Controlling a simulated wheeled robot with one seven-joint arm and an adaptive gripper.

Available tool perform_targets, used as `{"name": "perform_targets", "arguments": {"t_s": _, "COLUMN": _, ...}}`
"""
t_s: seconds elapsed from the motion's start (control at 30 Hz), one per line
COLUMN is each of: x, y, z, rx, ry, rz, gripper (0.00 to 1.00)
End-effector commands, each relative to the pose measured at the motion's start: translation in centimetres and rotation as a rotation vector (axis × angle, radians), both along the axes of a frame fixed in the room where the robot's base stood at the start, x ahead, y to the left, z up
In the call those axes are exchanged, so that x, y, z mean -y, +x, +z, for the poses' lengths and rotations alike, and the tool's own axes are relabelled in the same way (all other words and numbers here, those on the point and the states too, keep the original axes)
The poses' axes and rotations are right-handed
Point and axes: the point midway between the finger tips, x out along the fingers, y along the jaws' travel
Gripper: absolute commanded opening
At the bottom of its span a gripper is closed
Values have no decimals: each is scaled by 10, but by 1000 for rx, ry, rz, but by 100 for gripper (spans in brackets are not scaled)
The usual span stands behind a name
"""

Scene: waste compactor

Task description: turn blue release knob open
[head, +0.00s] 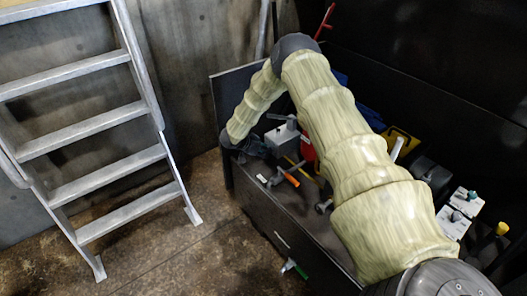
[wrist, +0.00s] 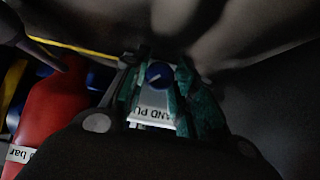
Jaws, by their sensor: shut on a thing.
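The blue release knob (wrist: 158,72) shows in the wrist view as a small round blue cap with a pale mark on it. It sits above a white label (wrist: 156,118) that partly reads "AND PU". My gripper (wrist: 152,80) has its green finger pads on either side of the knob and is shut on it. In the head view the knob is hidden, and the gripper is a dark shape at the end of my sleeved arm, beside a grey box, with its fingers not clear.
A red bottle (wrist: 52,112) with a "bar" label stands close left of my gripper. In the head view, an orange-handled tool (head: 291,180) lies on the dark bench (head: 262,198). A yellow case (head: 403,142) is farther right. A metal ladder (head: 85,130) stands left, with clear floor between.

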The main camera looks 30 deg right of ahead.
Motion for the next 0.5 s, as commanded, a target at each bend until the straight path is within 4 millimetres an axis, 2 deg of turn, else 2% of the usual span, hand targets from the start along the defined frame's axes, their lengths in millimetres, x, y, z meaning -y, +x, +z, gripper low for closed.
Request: {"name": "perform_targets", "arguments": {"t_s": 0.5, "x": 1, "y": -3, "z": 0, "rx": 228, "ry": 16, "rz": 1, "gripper": 4}}
